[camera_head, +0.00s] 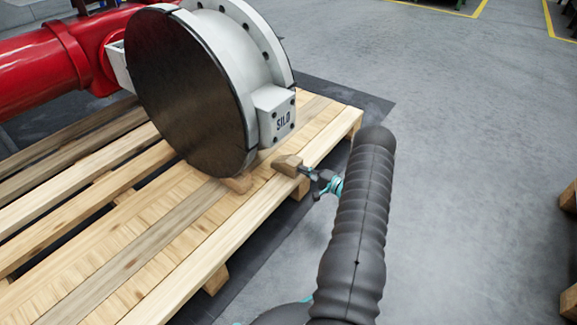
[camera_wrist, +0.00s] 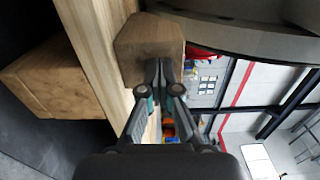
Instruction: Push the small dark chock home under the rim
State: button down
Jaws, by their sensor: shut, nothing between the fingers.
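A small brown wooden chock (camera_head: 287,163), darker than the planks, lies on the pallet (camera_head: 190,240) near its right edge, beside the lower rim of the big round valve (camera_head: 185,90). In the wrist view the chock (camera_wrist: 148,45) sits close to the valve's curved underside (camera_wrist: 250,35); whether they touch is unclear. My gripper (camera_head: 306,171) is shut and empty, its fingertips at the chock's outer face. In the wrist view the fingertips (camera_wrist: 160,66) overlap the chock's lower edge; contact cannot be told for certain.
A white box marked SILO (camera_head: 275,115) juts from the valve just above the chock. A red pipe (camera_head: 45,70) runs off to the left. A pallet block (camera_wrist: 60,78) shows beside the deck in the wrist view.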

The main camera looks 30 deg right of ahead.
aim_at(281, 158)
jog(key=shift+x, duration=5.6)
jog(key=v, duration=1)
jog(key=shift+s, duration=0.1)
dwell(0.4)
